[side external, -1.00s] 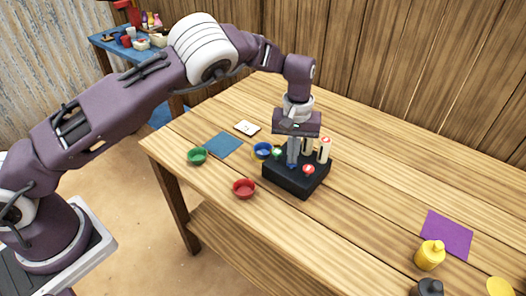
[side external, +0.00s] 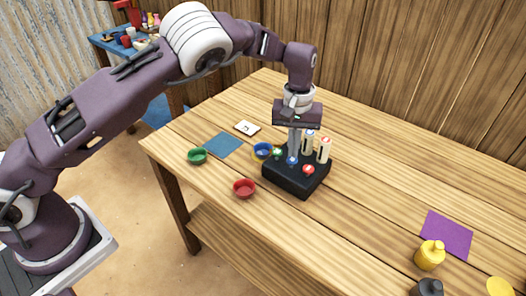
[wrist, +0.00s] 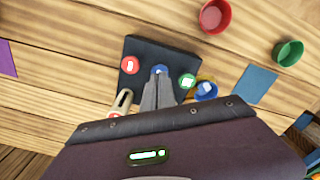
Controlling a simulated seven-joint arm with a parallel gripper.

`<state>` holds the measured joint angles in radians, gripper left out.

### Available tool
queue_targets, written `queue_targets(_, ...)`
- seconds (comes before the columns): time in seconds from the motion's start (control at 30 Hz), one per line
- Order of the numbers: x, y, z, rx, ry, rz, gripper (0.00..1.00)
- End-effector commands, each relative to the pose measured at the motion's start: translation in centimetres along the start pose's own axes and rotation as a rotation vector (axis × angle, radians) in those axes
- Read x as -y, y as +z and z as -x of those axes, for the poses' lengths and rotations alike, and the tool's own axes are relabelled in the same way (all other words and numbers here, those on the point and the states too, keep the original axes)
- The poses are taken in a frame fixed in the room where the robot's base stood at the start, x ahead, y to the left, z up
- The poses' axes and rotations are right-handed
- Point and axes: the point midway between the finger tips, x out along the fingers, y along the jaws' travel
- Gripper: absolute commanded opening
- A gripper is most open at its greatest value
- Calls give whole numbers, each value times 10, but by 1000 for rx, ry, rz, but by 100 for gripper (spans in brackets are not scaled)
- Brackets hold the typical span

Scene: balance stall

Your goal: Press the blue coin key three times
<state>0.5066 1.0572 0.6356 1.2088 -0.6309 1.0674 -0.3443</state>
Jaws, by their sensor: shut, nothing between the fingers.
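The black box (side external: 297,183) stands on the table with coin keys on its top. The blue coin key (side external: 292,160) is in the middle, the red key (side external: 308,169) to its right and the green key (side external: 277,153) to its left. The wrist view shows the blue key (wrist: 161,69) just past the fingertips, between the red key (wrist: 130,65) and the green key (wrist: 187,81). My gripper (side external: 293,154) is shut and empty, pointing down just over the blue key. I cannot tell whether a small gap separates them.
Cream tubes (side external: 324,150) stand at the box's back right, close to my fingers. Blue (side external: 262,150), red (side external: 244,188) and green (side external: 197,156) bowls stand left of the box. A blue mat (side external: 222,144) and white card (side external: 247,128) lie beyond.

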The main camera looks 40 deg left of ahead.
Motion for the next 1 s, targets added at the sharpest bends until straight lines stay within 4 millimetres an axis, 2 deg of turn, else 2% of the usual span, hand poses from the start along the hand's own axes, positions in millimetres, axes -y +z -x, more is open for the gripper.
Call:
queue_targets(0.73,1,0,-26,1,-2,1,0)
queue_targets(1.0,0,0,-23,0,-1,0,0)
